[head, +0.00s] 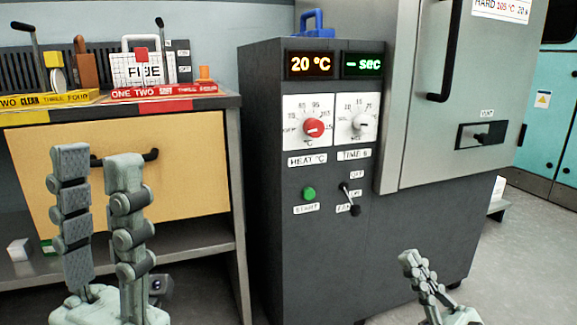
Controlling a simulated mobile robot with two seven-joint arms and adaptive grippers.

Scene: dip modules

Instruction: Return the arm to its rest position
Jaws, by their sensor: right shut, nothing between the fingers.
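My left gripper (97,158) stands upright at the lower left, in front of the wooden drawer of the bench. Its two grey fingers are apart, with nothing between them. My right gripper (409,258) shows at the bottom, right of centre, in front of the dark machine. Its fingers are shut together and hold nothing. The lower parts of both grippers are cut off by the picture's bottom edge.
The dark oven cabinet (270,200) has a display reading 20 °C, a red knob (315,128), a green button (309,194) and a lever (349,199). The bench (236,102) at left carries trays and tools. Floor (500,250) is clear at right.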

